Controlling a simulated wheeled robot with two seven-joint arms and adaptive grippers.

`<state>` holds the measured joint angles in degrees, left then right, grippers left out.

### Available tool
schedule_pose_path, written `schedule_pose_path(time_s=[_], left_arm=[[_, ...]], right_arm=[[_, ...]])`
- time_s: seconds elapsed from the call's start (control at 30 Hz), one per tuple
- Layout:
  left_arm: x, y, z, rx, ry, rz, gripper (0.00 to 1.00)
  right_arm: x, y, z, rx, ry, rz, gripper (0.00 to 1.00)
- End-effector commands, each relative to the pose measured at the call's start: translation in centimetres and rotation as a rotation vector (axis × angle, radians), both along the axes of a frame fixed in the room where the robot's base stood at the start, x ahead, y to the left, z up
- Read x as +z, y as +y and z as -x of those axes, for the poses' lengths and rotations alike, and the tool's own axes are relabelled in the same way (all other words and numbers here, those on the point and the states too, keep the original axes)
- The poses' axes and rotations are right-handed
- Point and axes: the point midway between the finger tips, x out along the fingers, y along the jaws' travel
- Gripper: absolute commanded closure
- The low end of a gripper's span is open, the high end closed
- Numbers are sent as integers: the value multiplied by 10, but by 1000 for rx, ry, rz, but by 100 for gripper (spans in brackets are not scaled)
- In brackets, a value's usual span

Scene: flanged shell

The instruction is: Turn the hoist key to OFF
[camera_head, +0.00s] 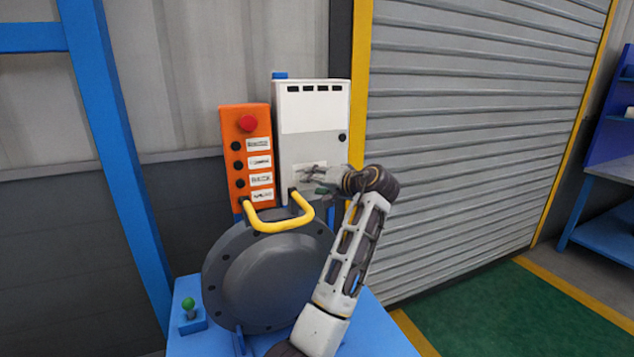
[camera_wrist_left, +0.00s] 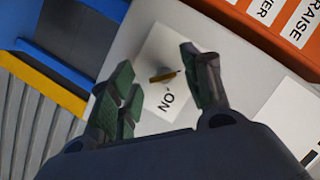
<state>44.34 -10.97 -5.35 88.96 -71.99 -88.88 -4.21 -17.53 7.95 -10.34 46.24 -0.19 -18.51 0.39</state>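The hoist key (camera_wrist_left: 166,75) is a thin yellowish-brown bar on a white label plate (camera_wrist_left: 158,48) marked ON, on the white control box (camera_head: 312,107). In the left wrist view it lies between the two fingers of my left gripper (camera_wrist_left: 157,62). The fingers are apart, with a gap on both sides of the key, so the gripper looks open. An OFF mark cannot be made out. In the head view my left gripper (camera_head: 304,173) is at the lower part of the box and hides most of the key area. My right gripper is not in view.
An orange pendant panel (camera_head: 247,150) with a red button stands left of the box. A round grey flanged cover (camera_head: 268,275) with a yellow handle (camera_head: 277,224) sits below, close to my arm. A grey shutter (camera_head: 470,130) is to the right.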

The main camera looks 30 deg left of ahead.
Motion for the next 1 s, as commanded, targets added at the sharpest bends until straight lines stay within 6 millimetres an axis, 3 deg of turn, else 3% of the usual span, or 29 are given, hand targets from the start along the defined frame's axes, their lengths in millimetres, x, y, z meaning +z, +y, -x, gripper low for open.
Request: schedule_pose_path(time_s=[0.47,1.0], left_arm=[[4,-7,3,-2,-4,-1,50],[19,-58,27,-3,-2,0,50]], right_arm=[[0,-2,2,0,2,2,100],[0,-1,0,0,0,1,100]])
